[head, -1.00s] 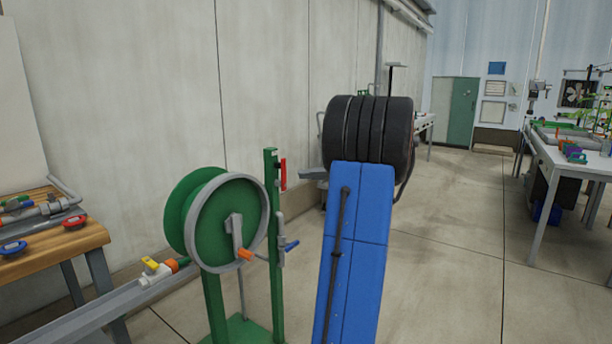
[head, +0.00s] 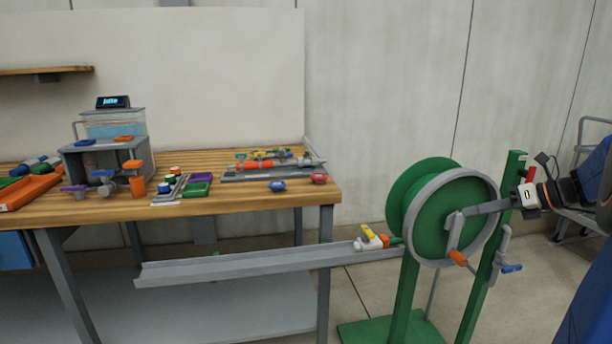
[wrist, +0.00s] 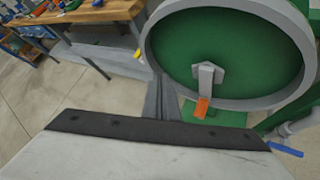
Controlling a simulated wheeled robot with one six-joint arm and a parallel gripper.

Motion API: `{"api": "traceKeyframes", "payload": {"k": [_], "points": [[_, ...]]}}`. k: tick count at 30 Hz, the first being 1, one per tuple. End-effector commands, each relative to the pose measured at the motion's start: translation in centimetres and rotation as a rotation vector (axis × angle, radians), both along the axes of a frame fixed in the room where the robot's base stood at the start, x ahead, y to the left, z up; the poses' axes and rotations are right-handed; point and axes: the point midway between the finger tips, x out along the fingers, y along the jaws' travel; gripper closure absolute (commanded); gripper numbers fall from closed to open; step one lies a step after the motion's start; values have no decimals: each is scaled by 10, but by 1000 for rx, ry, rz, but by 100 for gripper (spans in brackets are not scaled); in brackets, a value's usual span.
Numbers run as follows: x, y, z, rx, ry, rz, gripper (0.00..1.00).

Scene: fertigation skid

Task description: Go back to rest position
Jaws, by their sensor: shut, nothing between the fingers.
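My gripper (head: 470,211) is at the right of the head view, at the end of my dark and blue arm. Its grey fingers are shut and empty, pointing left across the face of the green hose reel (head: 437,228). In the wrist view my gripper's fingers (wrist: 160,84) sit at the left of the reel's rim, with the reel (wrist: 235,50) filling the upper right. I cannot tell whether the fingers touch the reel. The reel's crank has an orange handle (head: 457,258), which also shows in the wrist view (wrist: 201,107).
A wooden workbench (head: 120,210) with valves, fittings and a small tank stands at the left. A grey trough (head: 240,264) runs from below it toward the reel, with a yellow-handled valve (head: 372,240) at its end. A green post (head: 490,260) and a grey cart (head: 590,215) are at the right.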

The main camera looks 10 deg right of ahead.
Motion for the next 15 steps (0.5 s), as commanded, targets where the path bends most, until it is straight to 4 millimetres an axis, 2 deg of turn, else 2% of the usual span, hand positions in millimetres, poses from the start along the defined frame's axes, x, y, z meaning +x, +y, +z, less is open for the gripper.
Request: {"api": "traceKeyframes", "payload": {"k": [1,6,9,15], "points": [[-5,26,-4,-78,-15,75,100],[-31,93,-25,-354,-83,344,100],[-51,126,-37,-510,-134,512,100],[-95,176,-61,-811,-258,869,100]]}}
